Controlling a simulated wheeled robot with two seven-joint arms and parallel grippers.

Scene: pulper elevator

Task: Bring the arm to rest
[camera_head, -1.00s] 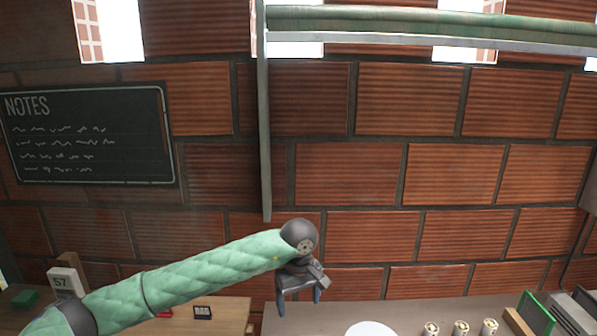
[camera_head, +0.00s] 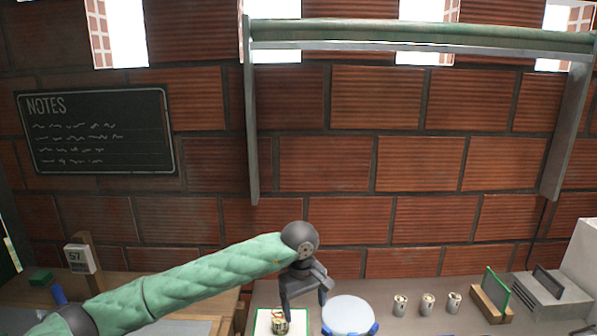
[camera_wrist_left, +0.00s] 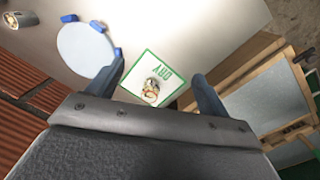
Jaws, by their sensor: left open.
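My left arm, in a green quilted sleeve, reaches in from the lower left of the head view. Its gripper (camera_head: 305,296) hangs above the left part of the counter, fingers pointing down, open and empty. In the left wrist view the two fingers (camera_wrist_left: 157,88) stand apart. Between and beyond them a small patterned cup (camera_wrist_left: 151,88) stands on a green-edged white card marked DRY (camera_wrist_left: 138,60). The cup also shows in the head view (camera_head: 279,322), just below and left of the gripper. My right gripper is not in view.
A white disc with blue blocks (camera_head: 348,314) lies right of the gripper. Several similar cups (camera_head: 427,303) stand farther right, near a wooden rack with a green panel (camera_head: 492,294) and a grey machine (camera_head: 550,296). A wooden table (camera_head: 190,290) is at left.

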